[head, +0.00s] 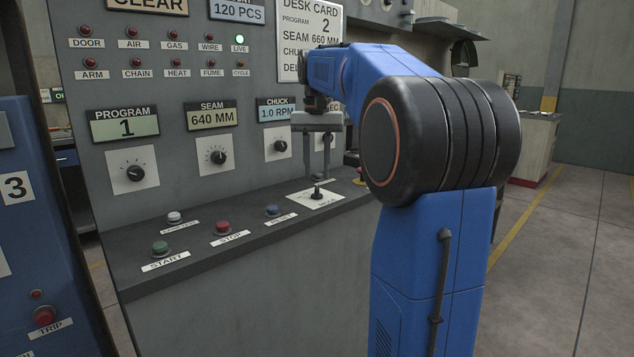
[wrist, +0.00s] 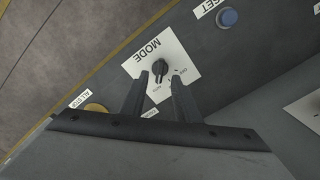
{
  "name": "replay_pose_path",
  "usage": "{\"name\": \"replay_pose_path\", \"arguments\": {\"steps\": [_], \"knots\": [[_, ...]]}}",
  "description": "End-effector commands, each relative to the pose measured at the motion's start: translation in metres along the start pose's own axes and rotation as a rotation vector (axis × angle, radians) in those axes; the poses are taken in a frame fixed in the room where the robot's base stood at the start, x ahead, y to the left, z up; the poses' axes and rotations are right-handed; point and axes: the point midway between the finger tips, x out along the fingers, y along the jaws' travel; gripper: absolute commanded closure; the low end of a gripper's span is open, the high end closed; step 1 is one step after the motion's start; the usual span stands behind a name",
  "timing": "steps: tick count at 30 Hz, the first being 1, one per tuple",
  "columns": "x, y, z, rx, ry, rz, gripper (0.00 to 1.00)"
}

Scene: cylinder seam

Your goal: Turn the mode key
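The mode key (head: 317,192) is a small black key-like knob on a white plate (head: 303,199) on the sloped desk of the console. In the wrist view the key (wrist: 161,68) sits on the plate marked MODE (wrist: 144,52), with small position labels beside it. My gripper (head: 317,176) points down just above the key, its fingertips seeming a little higher than the key's top. In the wrist view my gripper (wrist: 160,78) is open, with its two fingers apart and the key showing between and just beyond their tips. I see no contact.
A blue button (head: 272,211), a red STOP button (head: 222,228) and a green START button (head: 160,248) lie left of the plate. A yellow-based ALL STOP (wrist: 96,108) is close by in the wrist view. The upright panel with dials (head: 218,157) rises behind.

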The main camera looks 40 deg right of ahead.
Motion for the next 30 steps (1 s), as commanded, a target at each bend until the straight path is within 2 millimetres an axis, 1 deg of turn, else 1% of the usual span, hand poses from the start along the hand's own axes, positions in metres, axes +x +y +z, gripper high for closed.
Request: {"name": "replay_pose_path", "arguments": {"steps": [1,3,9,13,20,21,23,24,30], "knots": [[0.008,0.0,0.001,0.0,-0.002,0.001,0.71],[0.017,0.0,0.001,0.0,-0.001,0.0,0.71],[0.035,0.0,0.001,0.0,0.0,0.0,0.71],[0.039,0.0,0.0,0.0,0.0,0.0,0.71],[0.039,0.0,0.0,0.0,0.001,0.0,0.71],[0.039,0.0,0.0,0.0,0.001,0.0,0.76],[0.039,0.0,0.0,0.0,0.001,0.0,0.9],[0.039,0.0,0.0,0.0,0.001,0.0,1.0],[0.039,0.0,0.0,-0.002,0.0,0.0,1.0]]}}
